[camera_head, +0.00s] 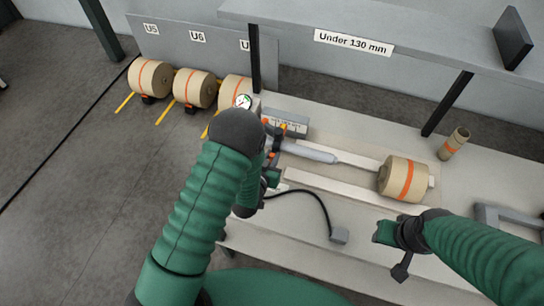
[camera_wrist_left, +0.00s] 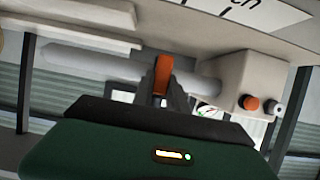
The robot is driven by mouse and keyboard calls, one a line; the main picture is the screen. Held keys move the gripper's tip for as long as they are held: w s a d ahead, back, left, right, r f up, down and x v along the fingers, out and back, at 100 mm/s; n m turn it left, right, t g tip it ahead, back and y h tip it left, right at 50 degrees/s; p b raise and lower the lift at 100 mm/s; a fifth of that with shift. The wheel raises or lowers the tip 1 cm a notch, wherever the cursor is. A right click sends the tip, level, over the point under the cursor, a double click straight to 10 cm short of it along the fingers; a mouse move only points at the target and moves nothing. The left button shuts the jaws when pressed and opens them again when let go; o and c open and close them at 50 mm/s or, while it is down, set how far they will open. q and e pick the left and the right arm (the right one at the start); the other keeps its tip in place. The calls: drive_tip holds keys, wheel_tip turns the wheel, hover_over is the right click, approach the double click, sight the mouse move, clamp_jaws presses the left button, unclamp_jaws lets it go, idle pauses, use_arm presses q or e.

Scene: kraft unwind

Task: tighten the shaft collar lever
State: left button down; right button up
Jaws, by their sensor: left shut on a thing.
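In the left wrist view the shaft (camera_wrist_left: 95,65) crosses behind the orange lever (camera_wrist_left: 163,76). My left gripper (camera_wrist_left: 160,92) is shut on this lever, which stands between its fingers. In the head view my left gripper (camera_head: 271,178) is at the shaft's left end, and my forearm hides most of the lever and the collar. My right gripper (camera_head: 387,233) hangs over the bench's front part, away from the shaft; its jaw opening is unclear.
A grey control box (camera_wrist_left: 243,82) with an orange button sits beside the shaft. A black cable runs to a small grey box (camera_head: 339,236) on the bench. A cardboard core (camera_head: 454,143) stands at the right. Several kraft rolls (camera_head: 150,78) stand at the left by the wall.

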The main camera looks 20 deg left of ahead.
use_arm(q)
drive_tip(key=shift+d, duration=0.2)
drive_tip(key=shift+a, duration=0.1)
drive_tip(key=shift+a+f+b, duration=0.1)
drive_tip(key=shift+a+b, duration=0.1)
drive_tip(key=shift+b, duration=0.3)
drive_tip(key=c, duration=1.3)
unclamp_jaws()
